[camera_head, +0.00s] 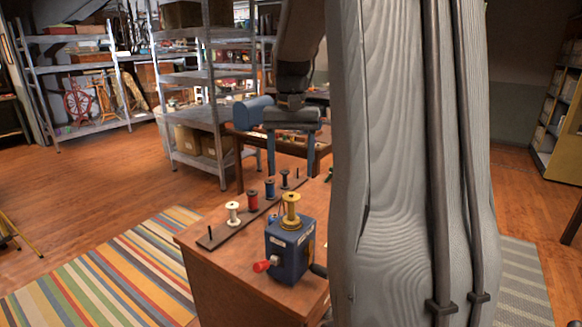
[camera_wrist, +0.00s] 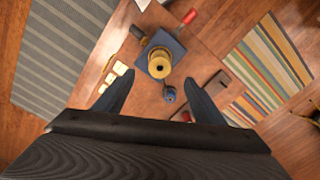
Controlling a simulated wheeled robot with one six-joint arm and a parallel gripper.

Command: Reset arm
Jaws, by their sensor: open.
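My gripper (camera_head: 292,152) hangs above the wooden cabinet top in the head view, its two blue fingers apart and pointing down. It is open with nothing between its fingers. In the wrist view, the fingers of my gripper (camera_wrist: 158,100) also stand wide apart. My own grey arm covers the right middle of the head view. A blue box with a red knob (camera_head: 287,252) stands on the cabinet, with a yellow spool (camera_head: 291,212) on top. The blue box (camera_wrist: 176,48) and the yellow spool (camera_wrist: 159,63) also show in the wrist view, beyond the fingers.
A dark rack (camera_head: 217,233) on the cabinet top (camera_head: 196,240) bears a white spool (camera_head: 233,213), a red spool (camera_head: 253,200), a blue spool (camera_head: 270,188) and a dark spool (camera_head: 285,180). Metal shelves (camera_head: 187,78) stand behind. A striped rug (camera_head: 110,275) lies on open floor at left.

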